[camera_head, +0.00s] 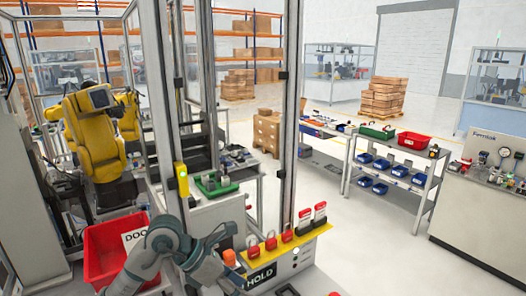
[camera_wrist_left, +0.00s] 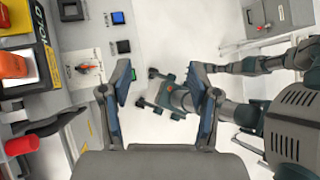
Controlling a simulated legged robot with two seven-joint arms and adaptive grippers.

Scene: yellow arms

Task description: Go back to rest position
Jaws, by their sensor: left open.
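My left arm comes in at the bottom of the head view. Its gripper (camera_head: 226,250) is beside the yellow-topped panel. In the left wrist view the two fingers of this gripper (camera_wrist_left: 164,98) stand wide apart, with nothing held between them. Beyond them, grey-green limbs of my own body show against the pale floor. One ends in dark prongs, and I cannot tell whether that is my right gripper. My right gripper does not show in the head view.
A panel (camera_head: 262,276) with red padlocks (camera_head: 270,243) and tags is close to my left gripper. A red bin (camera_head: 101,252) stands left of my arm. An upright frame post (camera_head: 290,120) rises behind the panel. Open floor (camera_head: 370,230) lies to the right.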

